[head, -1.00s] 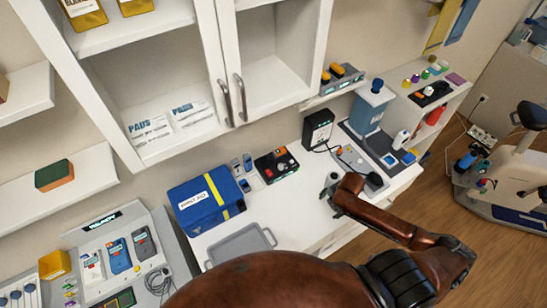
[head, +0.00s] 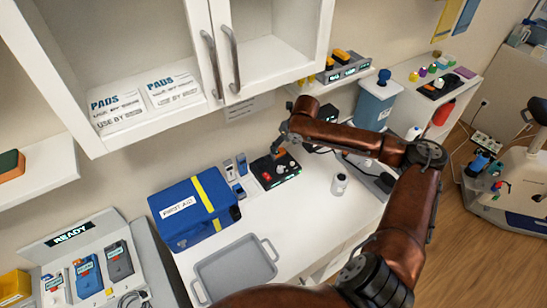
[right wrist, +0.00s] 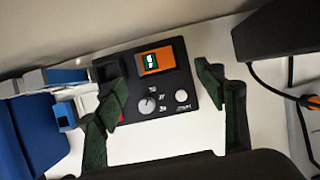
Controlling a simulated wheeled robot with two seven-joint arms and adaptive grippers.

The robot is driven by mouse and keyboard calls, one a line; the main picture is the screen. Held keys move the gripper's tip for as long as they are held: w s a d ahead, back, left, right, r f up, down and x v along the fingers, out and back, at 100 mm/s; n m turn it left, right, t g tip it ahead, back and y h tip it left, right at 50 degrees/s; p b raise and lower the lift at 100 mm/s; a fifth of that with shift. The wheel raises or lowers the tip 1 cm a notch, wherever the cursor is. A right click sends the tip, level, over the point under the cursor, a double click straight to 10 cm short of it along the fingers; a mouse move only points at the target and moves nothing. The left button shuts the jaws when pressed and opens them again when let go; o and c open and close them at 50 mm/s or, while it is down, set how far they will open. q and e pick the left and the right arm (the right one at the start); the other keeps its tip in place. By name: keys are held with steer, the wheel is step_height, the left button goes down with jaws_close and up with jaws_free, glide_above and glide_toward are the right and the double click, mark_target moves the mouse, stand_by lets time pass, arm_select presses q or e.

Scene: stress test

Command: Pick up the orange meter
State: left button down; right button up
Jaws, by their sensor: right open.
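The orange meter (right wrist: 157,59), with a small lit screen, sits in the right-hand slot of a black dock (right wrist: 145,118) in the right wrist view. The dock's slot beside it looks empty. In the head view the dock (head: 266,181) stands on the white counter against the wall, and my gripper largely hides the meter. My right gripper (head: 281,146) is above the dock's back edge. In the right wrist view its two dark green fingers (right wrist: 161,82) are spread wide, with nothing between them, and the meter lies beyond the fingertips. My left gripper is out of view.
A blue first aid bag (head: 196,212) stands left of the dock, with small blue-grey devices (head: 236,171) between. A grey tray (head: 237,270) lies in front. A wall shelf (head: 343,77) and cabinet hang above.

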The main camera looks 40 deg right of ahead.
mark_target(278, 152)
steer(key=x, duration=0.5)
steer(key=shift+w+a+f+b, duration=0.25)
steer(key=shift+w+a+b, duration=0.05)
steer(key=shift+a+b, duration=0.05)
steer(key=shift+w+d+f, duration=0.1)
steer(key=shift+w+f, duration=0.15)
steer(key=shift+f, duration=0.2)
steer(key=shift+c, duration=0.5)
steer(key=c, duration=1.2)
steer(key=shift+c, duration=0.2)
steer(key=shift+s+r, duration=0.1)
steer(key=shift+s, duration=0.05)
